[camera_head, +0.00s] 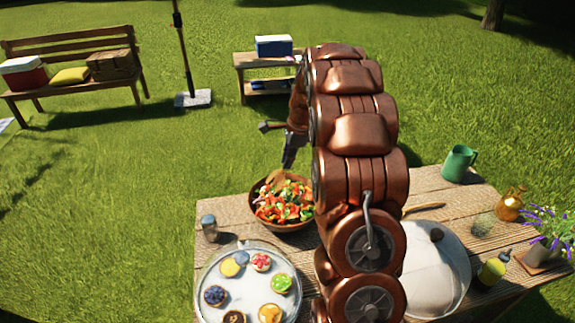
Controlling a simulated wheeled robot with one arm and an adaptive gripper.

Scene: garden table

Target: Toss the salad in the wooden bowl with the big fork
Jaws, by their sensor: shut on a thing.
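The wooden bowl (284,227) stands on the garden table, full of chopped salad (283,203) in red, orange, green and white. My gripper (289,162) is above the far rim of the bowl, pointing down. It is shut on the big fork (278,180), of which only a small wooden-coloured part shows below the fingers, at the far side of the salad. The fork's tines cannot be made out, and my arm hides part of the gripper and the bowl's right edge.
A round tray (235,300) with several tarts stands in front of the bowl, and a small shaker (209,228) to its left. A pale dome (436,270), green jug (459,163), bottles and a flower pot stand right of my arm. Grass lies beyond the table.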

